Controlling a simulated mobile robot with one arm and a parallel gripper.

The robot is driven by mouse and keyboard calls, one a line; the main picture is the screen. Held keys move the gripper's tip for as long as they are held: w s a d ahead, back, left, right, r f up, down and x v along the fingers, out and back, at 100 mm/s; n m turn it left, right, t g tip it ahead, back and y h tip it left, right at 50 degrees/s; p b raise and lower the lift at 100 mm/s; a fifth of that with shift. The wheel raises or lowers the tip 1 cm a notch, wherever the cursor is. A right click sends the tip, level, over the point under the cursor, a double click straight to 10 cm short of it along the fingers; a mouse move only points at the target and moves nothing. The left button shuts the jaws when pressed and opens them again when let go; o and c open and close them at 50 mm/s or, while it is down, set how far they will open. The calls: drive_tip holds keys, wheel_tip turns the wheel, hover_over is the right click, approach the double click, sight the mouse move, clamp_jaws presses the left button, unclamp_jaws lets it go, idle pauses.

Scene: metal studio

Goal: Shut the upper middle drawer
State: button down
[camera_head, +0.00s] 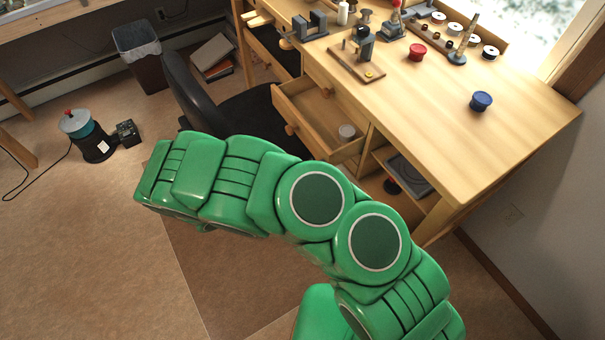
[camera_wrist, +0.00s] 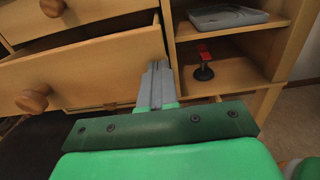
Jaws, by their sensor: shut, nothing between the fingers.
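A wooden drawer (camera_head: 292,110) with a round knob stands pulled out below the desktop in the head view; a small jar (camera_head: 347,132) lies inside it. In the wrist view the same drawer front (camera_wrist: 95,72) shows at the left, with its knob (camera_wrist: 32,98) and a dark gap above it. My gripper (camera_wrist: 156,76) is shut and empty, its fingers pointing toward the right end of that front. Contact cannot be told. In the head view my green arm hides the gripper. Another drawer with a knob (camera_wrist: 52,7) sits above the open one and looks closed.
An open shelf (camera_wrist: 222,82) right of the drawer holds a grey flat device (camera_wrist: 228,17) and a red-topped black item (camera_wrist: 204,65). A dark chair (camera_head: 190,95) stands left of the drawers. The desktop (camera_head: 440,130) carries tools and a blue pot (camera_head: 481,101).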

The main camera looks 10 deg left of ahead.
sight(341, 161)
drive_tip(key=x, duration=0.9)
drive_tip(key=shift+s, duration=0.1)
idle(0.3)
drive_tip(key=v, duration=1.4)
drive_tip(key=w+a, duration=0.6)
drive_tip(key=w, duration=0.1)
drive_tip(key=x, duration=1.3)
drive_tip(key=shift+w+f, duration=0.15)
drive_tip(key=shift+f, duration=0.15)
drive_tip(key=shift+x, duration=2.6)
